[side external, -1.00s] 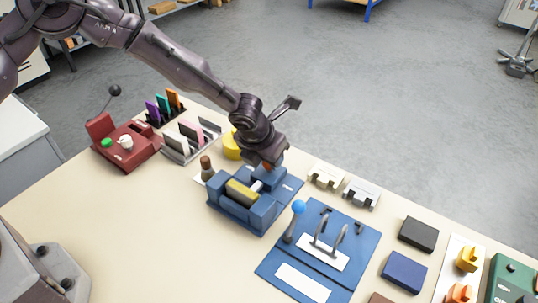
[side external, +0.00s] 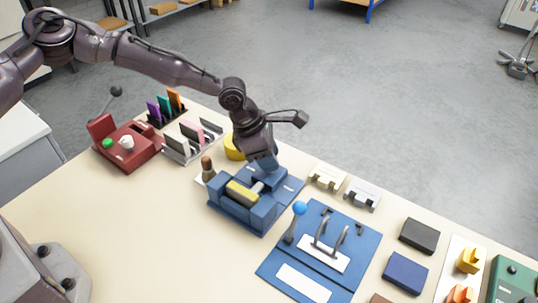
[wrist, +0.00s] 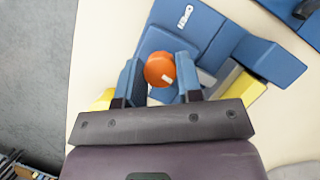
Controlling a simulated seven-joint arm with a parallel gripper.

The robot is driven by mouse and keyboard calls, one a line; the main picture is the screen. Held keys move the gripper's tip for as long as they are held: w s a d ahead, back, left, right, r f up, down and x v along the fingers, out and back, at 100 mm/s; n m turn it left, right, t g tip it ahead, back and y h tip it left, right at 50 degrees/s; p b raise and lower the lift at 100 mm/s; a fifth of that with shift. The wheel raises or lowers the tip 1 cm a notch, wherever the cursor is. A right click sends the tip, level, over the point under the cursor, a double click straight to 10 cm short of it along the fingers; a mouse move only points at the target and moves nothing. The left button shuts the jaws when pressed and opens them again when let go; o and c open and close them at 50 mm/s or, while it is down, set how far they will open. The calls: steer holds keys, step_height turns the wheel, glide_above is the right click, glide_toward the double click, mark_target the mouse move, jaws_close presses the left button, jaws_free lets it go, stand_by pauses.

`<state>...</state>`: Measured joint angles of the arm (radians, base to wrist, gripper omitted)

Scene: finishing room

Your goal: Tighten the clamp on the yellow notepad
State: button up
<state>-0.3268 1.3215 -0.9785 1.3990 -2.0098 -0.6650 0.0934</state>
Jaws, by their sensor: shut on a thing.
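The blue clamp (side external: 262,216) stands on the bench, and the yellow notepad (side external: 242,193) sits between its blocks with a pale part against it. The notepad also shows in the wrist view (wrist: 238,90), partly hidden by my gripper. The clamp's round orange knob (wrist: 159,69) shows in the wrist view between my two blue fingers. My gripper (side external: 266,165) is at the far end of the clamp, shut on the knob; in the side view its fingers and wrist hide the knob.
A blue board with a blue-knobbed lever (side external: 299,208) is to the right of the clamp. A brown-topped stamp (side external: 207,168) and a yellow round object (side external: 233,148) stand close on the left. White and grey clips (side external: 327,177) lie behind right. The bench front is clear.

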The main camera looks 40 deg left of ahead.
steer(key=m+g, duration=0.1)
steer(key=m, duration=0.2)
steer(key=m+g, duration=0.1)
steer(key=m, duration=0.2)
steer(key=shift+w+h, duration=0.1)
steer(key=shift+h, duration=0.3)
steer(key=m+g, duration=0.1)
steer(key=m, duration=0.2)
steer(key=m+g, duration=0.1)
steer(key=m, duration=0.2)
steer(key=shift+w+g+y, duration=0.1)
steer(key=shift+g+y, duration=0.2)
steer(key=shift+m, duration=0.3)
steer(key=o, duration=0.9)
steer(key=v, duration=1.3)
